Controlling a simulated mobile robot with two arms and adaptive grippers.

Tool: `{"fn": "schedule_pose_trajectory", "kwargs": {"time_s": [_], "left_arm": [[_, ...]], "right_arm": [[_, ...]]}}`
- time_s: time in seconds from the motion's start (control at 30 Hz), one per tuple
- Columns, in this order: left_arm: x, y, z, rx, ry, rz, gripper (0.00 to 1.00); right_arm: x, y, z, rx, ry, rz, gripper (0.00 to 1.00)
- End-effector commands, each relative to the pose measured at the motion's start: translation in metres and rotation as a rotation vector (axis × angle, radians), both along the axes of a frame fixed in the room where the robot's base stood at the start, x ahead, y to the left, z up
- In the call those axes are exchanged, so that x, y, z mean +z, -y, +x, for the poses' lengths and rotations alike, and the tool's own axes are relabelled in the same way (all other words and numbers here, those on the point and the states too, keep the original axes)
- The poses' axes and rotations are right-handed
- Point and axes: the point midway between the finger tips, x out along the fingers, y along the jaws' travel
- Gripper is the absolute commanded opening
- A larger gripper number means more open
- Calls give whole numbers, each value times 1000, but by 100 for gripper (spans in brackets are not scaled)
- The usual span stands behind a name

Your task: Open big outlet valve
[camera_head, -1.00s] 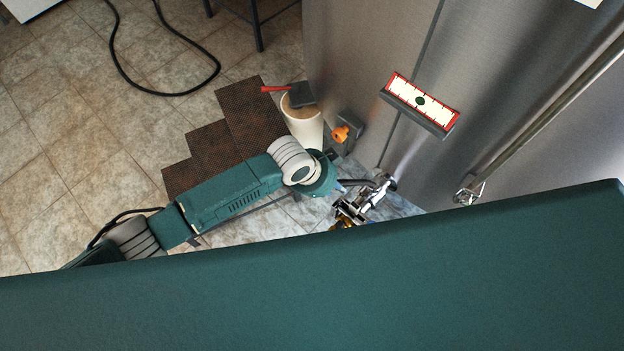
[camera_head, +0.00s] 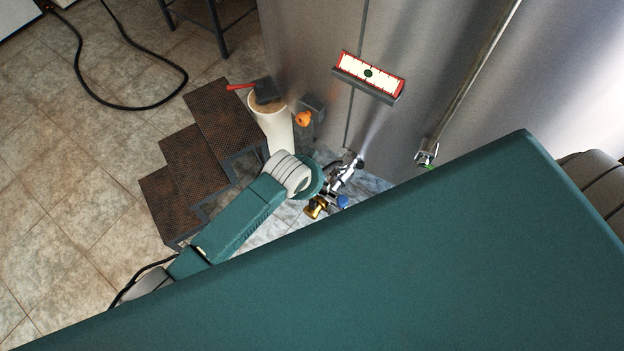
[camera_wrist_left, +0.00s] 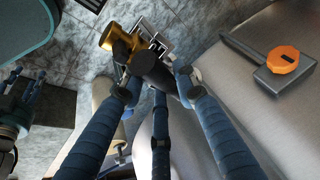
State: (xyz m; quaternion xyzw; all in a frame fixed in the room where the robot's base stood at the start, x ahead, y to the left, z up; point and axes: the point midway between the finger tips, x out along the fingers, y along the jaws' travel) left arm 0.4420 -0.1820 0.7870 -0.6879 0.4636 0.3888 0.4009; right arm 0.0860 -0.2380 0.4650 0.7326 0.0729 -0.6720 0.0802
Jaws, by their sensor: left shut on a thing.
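In the left wrist view the brass part (camera_wrist_left: 116,40) and a dark, rounded handle (camera_wrist_left: 150,70) lie at my fingertips. My left gripper (camera_head: 326,182) is at the valve; in the wrist view its blue fingers (camera_wrist_left: 158,85) are closed around the dark handle. The fingers and wrist partly hide the valve.
Rusty steps (camera_head: 195,160) and a white cylinder (camera_head: 272,128) stand left of the valve. A black hose (camera_head: 120,104) lies on open tiled floor.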

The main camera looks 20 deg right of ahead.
Motion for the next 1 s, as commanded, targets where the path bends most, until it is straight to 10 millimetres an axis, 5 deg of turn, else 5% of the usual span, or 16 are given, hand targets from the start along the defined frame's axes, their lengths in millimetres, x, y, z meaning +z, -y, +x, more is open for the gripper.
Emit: {"fn": "schedule_pose_trajectory", "kwargs": {"time_s": [0.27,0.3,0.4,0.77,1.0], "left_arm": [[1,0,1,1,2,-2,0],[1,0,1,1,2,-2,35],[1,0,1,1,2,-1,50],[4,-1,-1,0,1,-1,50],[36,-12,-9,-2,3,-3,50]], "right_arm": [[1,0,8,-1,12,1,44],[0,0,8,-1,12,1,44],[0,-1,8,-2,12,2,44],[0,-5,4,-2,6,7,44],[0,-4,4,-2,6,5,44]]}}
